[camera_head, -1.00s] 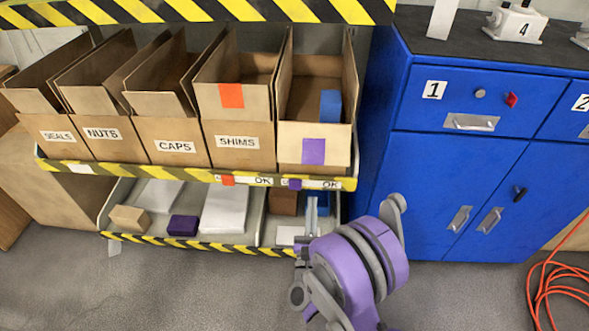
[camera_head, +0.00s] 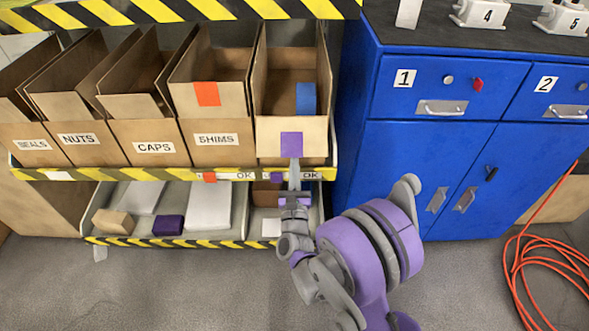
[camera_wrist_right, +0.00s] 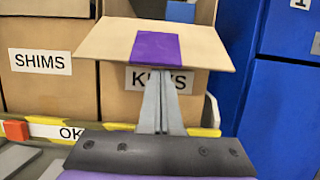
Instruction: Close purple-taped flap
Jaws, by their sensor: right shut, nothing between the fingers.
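The purple-taped flap (camera_head: 268,135) is on the front of the rightmost open box (camera_head: 292,80). In the right wrist view the flap (camera_wrist_right: 105,45) slants outward over the box's front wall, with the purple tape (camera_wrist_right: 158,47) at its middle. My right gripper (camera_head: 294,162) is shut and empty. In the right wrist view its fingertips (camera_wrist_right: 162,75) are at the flap's lower edge, in front of the partly hidden label on the box. I cannot tell whether they touch the flap. My left gripper is not in view.
Neighbouring boxes (camera_head: 215,140) stand to the left on the striped shelf (camera_head: 130,174). A blue block (camera_head: 306,98) is inside the taped box. A lower tray (camera_head: 150,226) holds several items. A blue cabinet (camera_head: 420,150) stands close on the right. Orange cable (camera_head: 530,265) lies on the floor.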

